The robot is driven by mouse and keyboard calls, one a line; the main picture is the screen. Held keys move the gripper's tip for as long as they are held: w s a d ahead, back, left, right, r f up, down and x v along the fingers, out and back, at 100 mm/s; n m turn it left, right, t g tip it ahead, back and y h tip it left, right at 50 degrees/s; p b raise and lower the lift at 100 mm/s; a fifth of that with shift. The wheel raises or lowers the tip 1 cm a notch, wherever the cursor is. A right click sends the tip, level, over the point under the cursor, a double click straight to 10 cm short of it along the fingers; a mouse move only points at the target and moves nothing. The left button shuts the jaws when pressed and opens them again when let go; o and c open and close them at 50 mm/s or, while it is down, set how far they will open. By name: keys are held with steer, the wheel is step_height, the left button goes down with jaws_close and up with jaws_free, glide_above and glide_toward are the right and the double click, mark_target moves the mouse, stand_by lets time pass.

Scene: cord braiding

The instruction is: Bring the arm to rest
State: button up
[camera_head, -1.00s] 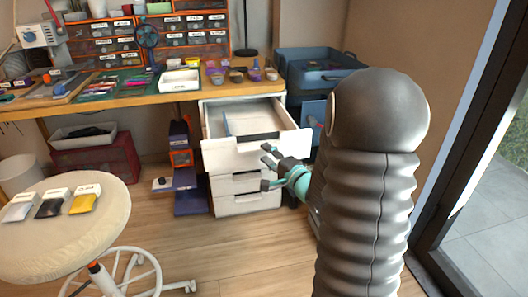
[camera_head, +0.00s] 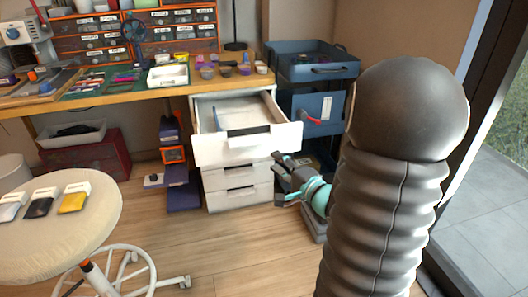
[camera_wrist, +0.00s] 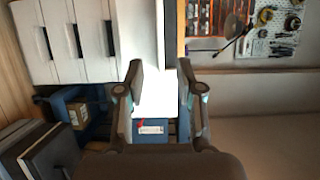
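My gripper (camera_head: 281,178) is in front of the right side of the white drawer unit (camera_head: 238,190), below the open top drawer. In the wrist view its two fingers (camera_wrist: 157,80) stand apart with nothing between them, so it is open and empty. The top drawer (camera_head: 247,146) is pulled out; the lower drawers look shut. My arm covers part of the right side of the head view.
A stool (camera_head: 60,245) with several small packets stands at the left. A workbench (camera_head: 110,100) runs along the back. A blue cart (camera_head: 312,70) stands right of the drawers. The floor (camera_head: 230,250) in front is clear.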

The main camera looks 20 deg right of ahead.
steer(key=s+d+f+n+g+h, duration=0.5)
steer(key=d+f+g+h, duration=0.25)
steer(key=d+f, duration=0.35)
steer(key=s+a+n+g, duration=0.3)
steer(key=s+a+g, duration=0.15)
steer(key=s, duration=0.25)
steer(key=s+a+r+n+y, duration=0.1)
steer(key=s+a+r+n, duration=0.2)
steer(key=s+a+r, duration=0.2)
steer(key=s+a+r+n+y, duration=0.2)
steer(key=s+a+r+n, duration=0.2)
steer(key=a+r, duration=0.6)
steer(key=s+a, duration=0.1)
steer(key=a, duration=0.5)
steer(key=shift+s+a+r, duration=0.25)
steer(key=shift+a+r, duration=0.05)
steer(key=shift+r, duration=0.05)
steer(key=shift+y, duration=0.25)
